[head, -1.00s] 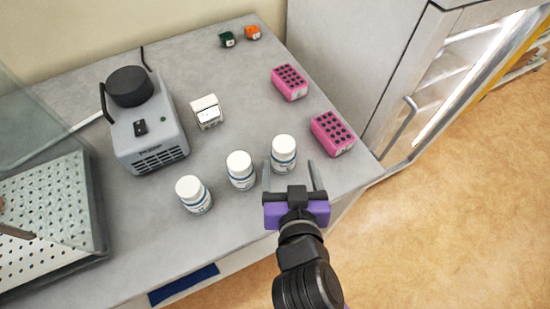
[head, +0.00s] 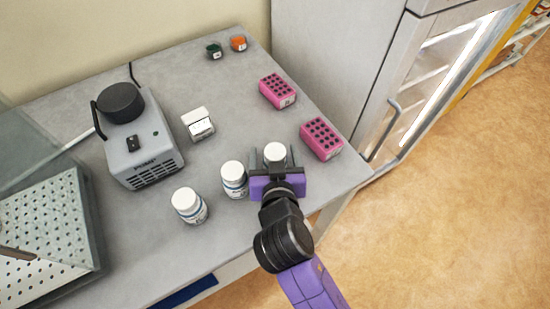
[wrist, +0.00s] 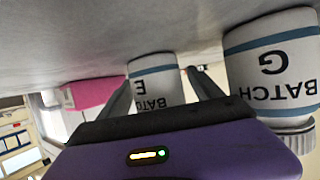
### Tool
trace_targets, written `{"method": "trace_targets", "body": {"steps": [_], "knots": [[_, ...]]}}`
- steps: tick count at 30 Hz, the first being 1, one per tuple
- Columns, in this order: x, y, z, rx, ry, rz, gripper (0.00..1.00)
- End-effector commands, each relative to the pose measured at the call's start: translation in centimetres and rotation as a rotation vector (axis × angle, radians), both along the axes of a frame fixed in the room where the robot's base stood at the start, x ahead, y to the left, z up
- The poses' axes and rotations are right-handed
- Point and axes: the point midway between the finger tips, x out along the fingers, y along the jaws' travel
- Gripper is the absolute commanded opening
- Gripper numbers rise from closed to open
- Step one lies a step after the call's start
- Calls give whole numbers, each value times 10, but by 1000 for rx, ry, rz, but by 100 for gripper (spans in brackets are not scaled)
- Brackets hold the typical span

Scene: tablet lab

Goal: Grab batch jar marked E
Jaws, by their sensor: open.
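Three white batch jars with blue bands stand upright in a row near the counter's front edge. The jar marked E (wrist: 155,86) is in the wrist view, its lettering upside down; in the head view it is the right jar (head: 274,152), partly hidden by my gripper. My gripper (head: 268,158) is open, with a finger on each side of jar E; contact cannot be told. The jar marked G (wrist: 275,65) is beside the gripper in the wrist view and is the middle jar (head: 234,178) in the head view. The left jar (head: 189,204) has no readable letter.
Two pink tube racks (head: 321,139) (head: 277,91) stand right and behind on the grey counter (head: 225,90). A vortex-like device (head: 140,140) and a small white box (head: 198,124) are behind the jars. Green (head: 214,51) and orange (head: 238,43) items sit at the back.

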Motion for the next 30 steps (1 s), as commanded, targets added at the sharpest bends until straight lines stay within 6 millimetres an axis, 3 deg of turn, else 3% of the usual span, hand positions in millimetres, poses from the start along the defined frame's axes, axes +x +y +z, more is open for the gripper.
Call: {"method": "trace_targets", "body": {"steps": [5, 15, 24, 30], "knots": [[0, 0, 0, 0, 0, 0, 73], [0, 0, 0, 0, 0, 0, 6], [0, 0, 2, 1, -1, 0, 5], [0, 0, 17, 3, -3, -1, 5]]}}
